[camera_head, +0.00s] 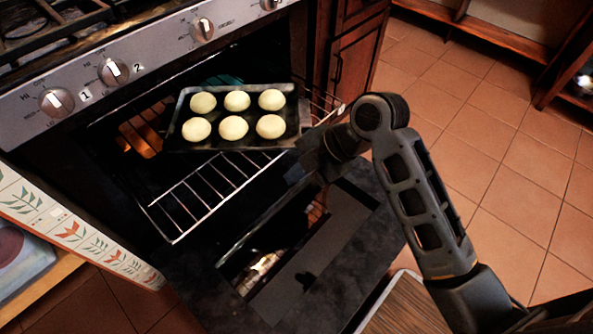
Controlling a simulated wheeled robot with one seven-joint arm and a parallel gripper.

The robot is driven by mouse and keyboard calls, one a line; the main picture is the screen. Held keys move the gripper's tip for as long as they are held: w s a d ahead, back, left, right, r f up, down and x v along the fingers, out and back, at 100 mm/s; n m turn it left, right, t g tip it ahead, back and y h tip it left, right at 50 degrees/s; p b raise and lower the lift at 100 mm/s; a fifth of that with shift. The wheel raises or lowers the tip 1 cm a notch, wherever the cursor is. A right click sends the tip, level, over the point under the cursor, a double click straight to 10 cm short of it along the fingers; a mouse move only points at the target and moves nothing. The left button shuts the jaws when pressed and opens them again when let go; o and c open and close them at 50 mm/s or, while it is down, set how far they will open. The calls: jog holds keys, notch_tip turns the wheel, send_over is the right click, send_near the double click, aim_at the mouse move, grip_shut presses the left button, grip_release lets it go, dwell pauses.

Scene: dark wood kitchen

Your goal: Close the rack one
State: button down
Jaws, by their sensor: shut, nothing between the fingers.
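The wire oven rack (207,187) is pulled partway out of the open oven, and its front part extends over the lowered door. A dark baking tray (222,147) with several pale round dough pieces sits on the rack. My gripper (303,145) is at the right side of the tray, near the rack's right part. It is shut with nothing held. Its fingertips are small and dark here, so I cannot tell whether they touch the rack or tray. The back of the rack is hidden in the dark oven.
The oven door (345,245) hangs open below the rack, with my arm above it. The control panel with knobs (113,72) is above the oven. A dark wood cabinet (350,65) stands to the right. Tiled floor (490,130) is clear farther right.

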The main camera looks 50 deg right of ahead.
aim_at(202, 116)
jog(key=w+a+f+b, duration=0.2)
jog(key=w+f, duration=0.3)
jog(key=w, duration=0.2)
jog(key=shift+a, duration=0.2)
jog(key=shift+w+f, duration=0.1)
jog(key=w+b, duration=0.5)
jog(key=w, duration=1.8)
jog(key=shift+w+f, duration=0.1)
jog(key=shift+w, duration=0.1)
jog(key=shift+w+b, duration=0.35)
jog(key=shift+w, duration=0.25)
jog(key=shift+w+r, duration=0.2)
